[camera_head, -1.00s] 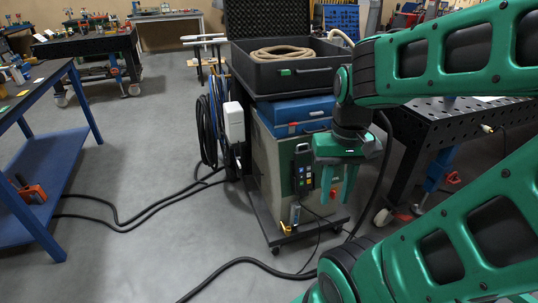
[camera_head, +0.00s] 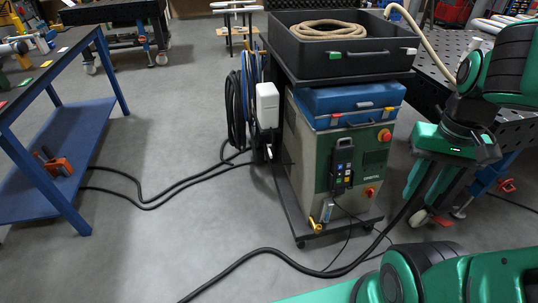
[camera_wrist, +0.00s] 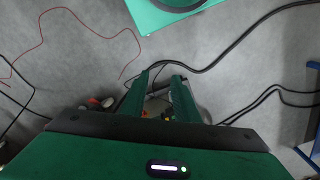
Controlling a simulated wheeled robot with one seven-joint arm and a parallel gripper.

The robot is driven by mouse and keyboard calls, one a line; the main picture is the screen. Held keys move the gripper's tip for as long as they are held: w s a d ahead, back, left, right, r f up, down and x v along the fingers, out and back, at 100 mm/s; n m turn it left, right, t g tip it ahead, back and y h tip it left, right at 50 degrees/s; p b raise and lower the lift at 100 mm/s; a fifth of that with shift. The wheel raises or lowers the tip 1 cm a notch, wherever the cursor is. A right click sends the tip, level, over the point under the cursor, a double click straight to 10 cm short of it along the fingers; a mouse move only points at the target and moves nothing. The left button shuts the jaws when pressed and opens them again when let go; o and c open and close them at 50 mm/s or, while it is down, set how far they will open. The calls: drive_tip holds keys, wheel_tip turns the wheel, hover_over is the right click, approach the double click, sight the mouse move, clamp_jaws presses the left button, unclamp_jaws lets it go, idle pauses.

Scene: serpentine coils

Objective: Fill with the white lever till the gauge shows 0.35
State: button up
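My gripper (camera_head: 428,185) hangs to the right of the grey-green cabinet (camera_head: 315,150) in the head view, fingers pointing down. In the wrist view its two green fingers (camera_wrist: 161,95) stand apart with nothing held between them. A yellow handle (camera_head: 315,225) and a small pale fitting (camera_head: 327,211) sit low on the cabinet's front. I cannot make out a white lever for certain. No gauge reading can be made out; a dark control pendant with coloured buttons (camera_head: 342,165) hangs on the front.
The cabinet rides on a wheeled cart with a blue case (camera_head: 350,103) and a black open box (camera_head: 300,62) on top. A white box (camera_head: 267,105) and hoses hang on its left. Black cables (camera_head: 230,272) cross the floor. A blue bench (camera_head: 50,165) stands left; a perforated table (camera_head: 445,62) stands right.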

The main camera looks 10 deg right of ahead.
drive_tip(key=w+d+n+t+h, duration=0.1)
drive_tip(key=w+d+t+h, duration=0.15)
drive_tip(key=w, duration=0.65)
drive_tip(key=n+t+y, duration=0.2)
drive_tip(key=n+t, duration=0.3)
drive_tip(key=t, duration=0.7)
hover_over(271, 156)
drive_tip(key=s+d, duration=0.3)
wheel_tip(271, 156, down, 26)
drive_tip(key=s+a+f+t, duration=0.1)
drive_tip(key=s+f+t, duration=0.15)
drive_tip(key=f, duration=0.45)
drive_tip(key=s+a+f+t, duration=0.1)
drive_tip(key=s+a+f, duration=0.15)
drive_tip(key=f, duration=0.55)
drive_tip(key=w, duration=1)
drive_tip(key=shift+w+d+r, duration=0.25)
drive_tip(key=shift+w+d, duration=0.05)
drive_tip(key=shift+d, duration=0.05)
